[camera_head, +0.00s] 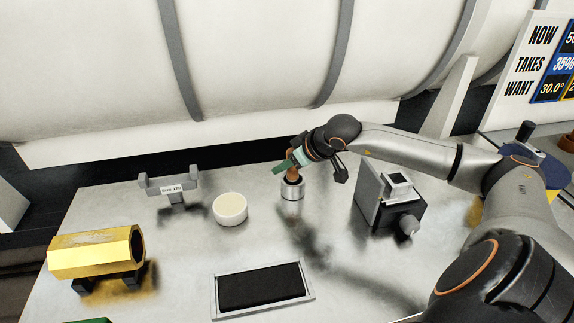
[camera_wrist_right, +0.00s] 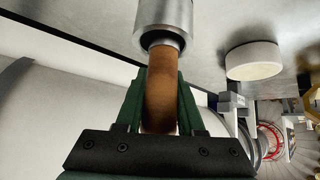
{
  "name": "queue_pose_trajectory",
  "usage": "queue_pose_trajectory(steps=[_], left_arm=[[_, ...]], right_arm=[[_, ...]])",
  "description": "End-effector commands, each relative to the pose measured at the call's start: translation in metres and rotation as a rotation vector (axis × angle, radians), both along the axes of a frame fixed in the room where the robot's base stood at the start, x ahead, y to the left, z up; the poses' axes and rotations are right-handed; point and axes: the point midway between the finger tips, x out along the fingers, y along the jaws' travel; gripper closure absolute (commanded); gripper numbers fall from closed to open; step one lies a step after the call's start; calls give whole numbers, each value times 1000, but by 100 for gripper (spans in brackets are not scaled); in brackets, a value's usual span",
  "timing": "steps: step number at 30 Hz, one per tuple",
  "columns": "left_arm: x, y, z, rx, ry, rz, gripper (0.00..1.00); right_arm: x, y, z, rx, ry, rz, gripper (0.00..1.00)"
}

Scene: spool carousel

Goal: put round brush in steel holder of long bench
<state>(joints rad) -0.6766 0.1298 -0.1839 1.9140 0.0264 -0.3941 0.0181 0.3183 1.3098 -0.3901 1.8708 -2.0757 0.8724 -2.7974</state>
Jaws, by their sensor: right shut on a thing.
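The round brush (camera_wrist_right: 162,85) shows as a brown handle between the green fingers of my right gripper (camera_wrist_right: 160,100) in the right wrist view. The gripper is shut on it. The steel holder (camera_head: 292,191) is a small silver cylinder on the long bench (camera_head: 180,245). It also shows in the right wrist view (camera_wrist_right: 164,22), where the brown handle's far end is at the holder's mouth and looks inside it. In the head view my right gripper (camera_head: 291,163) is right above the holder, with a bit of brown (camera_head: 292,177) between them. The brush's head is hidden. My left gripper is out of view.
A white round dish (camera_head: 230,209) stands left of the holder. A small grey stand (camera_head: 176,191) and a yellow hexagonal block (camera_head: 95,258) are farther left. A black-and-grey box device (camera_head: 388,199) stands to the right. A framed black pad (camera_head: 262,286) lies in front.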

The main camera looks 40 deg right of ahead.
Motion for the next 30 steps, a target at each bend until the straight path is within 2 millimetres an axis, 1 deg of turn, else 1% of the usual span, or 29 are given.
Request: queue_pose_trajectory(steps=[4, 11, 12, 19, 26, 30], left_arm=[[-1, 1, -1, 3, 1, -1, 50], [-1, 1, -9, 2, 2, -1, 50], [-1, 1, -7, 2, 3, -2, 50], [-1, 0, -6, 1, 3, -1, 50], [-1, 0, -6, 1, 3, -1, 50], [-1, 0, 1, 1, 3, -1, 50]], right_arm=[[0, 0, 1, -1, 0, -1, 100], [0, 0, -6, 0, 1, -1, 100], [0, 0, -4, 0, 1, -1, 58], [0, 0, -4, 0, 2, -1, 33], [0, 0, -4, 0, 1, -1, 33], [0, 0, 2, 0, 1, -1, 33]])
